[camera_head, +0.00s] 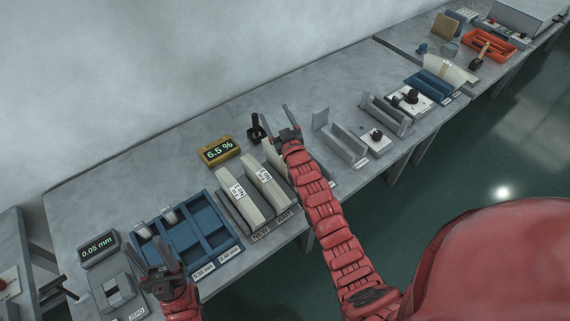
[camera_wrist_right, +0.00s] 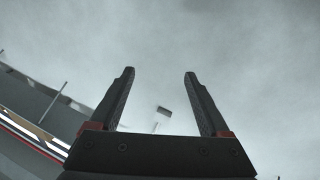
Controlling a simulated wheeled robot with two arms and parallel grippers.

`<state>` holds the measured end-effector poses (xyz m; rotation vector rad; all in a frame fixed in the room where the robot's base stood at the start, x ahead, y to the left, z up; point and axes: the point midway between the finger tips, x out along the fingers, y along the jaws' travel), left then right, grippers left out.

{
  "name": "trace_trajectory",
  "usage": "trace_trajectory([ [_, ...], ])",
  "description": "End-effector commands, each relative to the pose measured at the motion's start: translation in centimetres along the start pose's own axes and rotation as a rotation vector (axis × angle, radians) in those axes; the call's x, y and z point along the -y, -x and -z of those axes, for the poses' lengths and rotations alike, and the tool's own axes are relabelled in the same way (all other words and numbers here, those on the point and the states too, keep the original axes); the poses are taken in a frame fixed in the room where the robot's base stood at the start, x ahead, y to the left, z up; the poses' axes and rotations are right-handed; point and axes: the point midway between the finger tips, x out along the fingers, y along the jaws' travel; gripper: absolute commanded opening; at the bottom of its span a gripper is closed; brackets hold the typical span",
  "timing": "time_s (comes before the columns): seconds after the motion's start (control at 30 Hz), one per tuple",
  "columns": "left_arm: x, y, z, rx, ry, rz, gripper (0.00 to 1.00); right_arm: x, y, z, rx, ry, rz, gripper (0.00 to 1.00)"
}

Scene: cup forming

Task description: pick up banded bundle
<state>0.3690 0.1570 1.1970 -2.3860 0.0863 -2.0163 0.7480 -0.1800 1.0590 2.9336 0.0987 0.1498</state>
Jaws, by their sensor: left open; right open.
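A pale, fan-shaped bundle (camera_head: 451,69) with a tan strip around it lies by the blue tray at the upper right in the head view; it looks like the banded bundle. My right gripper (camera_head: 282,124) is well to its left, above the table near the pale stacks. The right wrist view shows its jaws (camera_wrist_right: 161,90) apart with nothing between them. My left gripper (camera_head: 158,255) is open and appears empty at the lower left, in front of the blue divided tray, far from the bundle.
Two pale labelled stacks (camera_head: 239,197) stand in a grey holder near the right arm. A yellow 6.5 % display (camera_head: 219,150) and a blue divided tray (camera_head: 208,222) are to the left.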

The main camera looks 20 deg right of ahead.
Motion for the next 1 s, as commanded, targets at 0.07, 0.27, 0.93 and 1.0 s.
trace_trajectory([
  [0.07,0.1,-1.2,0.2,0.000,0.000,0.000,0.50,-0.6,-2.4,-0.6,0.157,0.021,0.022,0.80],
  [0.27,0.2,-3.2,0.6,0.000,0.000,0.000,0.50,-1.6,-3.7,-3.9,0.655,0.053,0.107,0.80],
  [0.93,0.2,-4.5,0.8,0.000,0.000,0.000,0.50,-1.6,8.5,-0.8,1.507,0.023,0.393,0.80],
  [1.0,0.2,-3.8,0.7,0.000,0.000,0.000,0.50,-1.3,8.5,-1.9,1.505,0.021,0.393,0.80],
])
